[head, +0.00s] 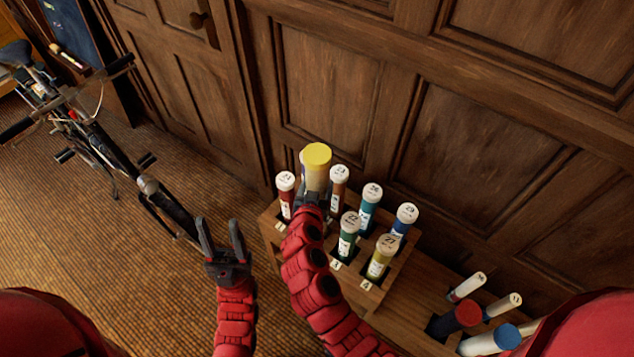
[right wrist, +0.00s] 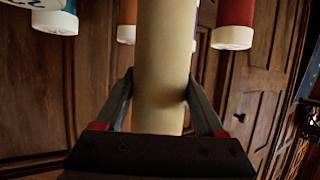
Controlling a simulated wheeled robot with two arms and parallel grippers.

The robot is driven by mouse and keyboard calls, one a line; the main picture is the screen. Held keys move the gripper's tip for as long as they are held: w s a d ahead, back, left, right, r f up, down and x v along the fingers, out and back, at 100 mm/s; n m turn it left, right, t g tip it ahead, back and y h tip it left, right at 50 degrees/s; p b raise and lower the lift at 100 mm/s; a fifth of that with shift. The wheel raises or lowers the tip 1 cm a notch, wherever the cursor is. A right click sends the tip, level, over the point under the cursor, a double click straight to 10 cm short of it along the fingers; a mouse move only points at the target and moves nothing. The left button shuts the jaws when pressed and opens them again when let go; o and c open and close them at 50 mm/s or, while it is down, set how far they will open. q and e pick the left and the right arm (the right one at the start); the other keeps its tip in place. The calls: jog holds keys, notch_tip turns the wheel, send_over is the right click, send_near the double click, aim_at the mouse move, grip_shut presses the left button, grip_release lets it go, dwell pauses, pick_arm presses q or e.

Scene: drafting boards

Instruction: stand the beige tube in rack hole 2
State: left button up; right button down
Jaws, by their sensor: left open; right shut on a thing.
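The beige tube (head: 317,178), with a yellow cap, is upright over the left part of the wooden rack (head: 272,232). My right gripper (head: 312,196) is shut on it; in the right wrist view the fingers press both sides of the tube (right wrist: 163,65). The gripper hides its lower end, so I cannot tell whether it is in a hole. A red tube (head: 286,197) stands to its left and a brown tube (head: 338,186) to its right. The number of the hole under it is hidden. My left gripper (head: 222,232) is open and empty, left of the rack.
Teal (head: 369,208), blue (head: 404,221), green (head: 348,238) and yellow (head: 381,258) tubes fill the rack's right part. A lower holder with several tubes (head: 466,288) is at lower right. Wood panelling (head: 340,90) stands close behind. A bicycle (head: 100,150) is at left.

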notch_tip(320, 180, down, 11)
jog(key=b, duration=1.1)
jog(key=shift+r+b, duration=0.2)
jog(key=shift+b, duration=0.15)
grip_release()
jog(key=b+v, duration=0.2)
jog(key=v, duration=1.5)
jog(key=shift+s, duration=0.25)
jog(key=shift+a, duration=0.2)
